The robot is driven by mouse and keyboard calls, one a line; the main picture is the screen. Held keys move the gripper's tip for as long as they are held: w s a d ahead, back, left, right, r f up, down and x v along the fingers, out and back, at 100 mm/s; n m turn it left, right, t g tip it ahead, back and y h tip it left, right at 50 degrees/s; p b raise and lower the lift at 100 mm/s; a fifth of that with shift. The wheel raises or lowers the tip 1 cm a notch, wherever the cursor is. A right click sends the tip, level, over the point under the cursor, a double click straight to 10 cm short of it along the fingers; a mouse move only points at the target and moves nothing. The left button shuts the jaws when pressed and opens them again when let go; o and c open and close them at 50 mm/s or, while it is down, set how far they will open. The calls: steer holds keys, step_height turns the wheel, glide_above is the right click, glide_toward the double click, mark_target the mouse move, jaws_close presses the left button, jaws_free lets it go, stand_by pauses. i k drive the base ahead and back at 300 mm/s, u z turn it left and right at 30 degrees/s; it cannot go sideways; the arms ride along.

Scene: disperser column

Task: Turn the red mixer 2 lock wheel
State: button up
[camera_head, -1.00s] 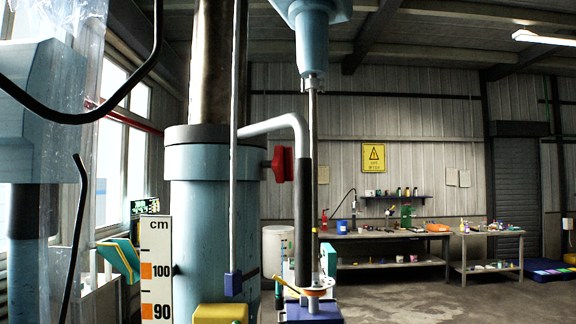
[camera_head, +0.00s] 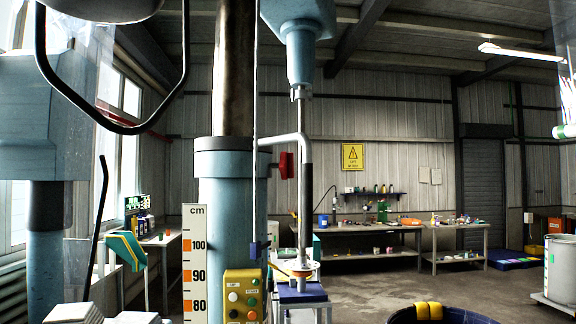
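The red lock wheel (camera_head: 286,165) is seen nearly edge-on. It sits on the right side of the light blue disperser column (camera_head: 222,172), near the column's dark collar, beside a bent grey pipe (camera_head: 304,150). It looks small and some way off. Which mixer it belongs to cannot be read here. My gripper is not in view, so nothing shows near the wheel.
A yellow control box (camera_head: 243,296) with buttons and a cm scale (camera_head: 195,262) are at the column's front. A dark blue drum (camera_head: 440,315) with a yellow part is at the lower right. Workbenches (camera_head: 375,230) line the back wall. Open floor lies between.

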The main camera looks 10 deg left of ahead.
mark_target(286, 164)
steer(key=u, duration=1.2)
steer(key=i, duration=0.9)
steer(key=z, duration=0.55)
steer(key=i, duration=0.8)
steer(key=z, duration=0.6)
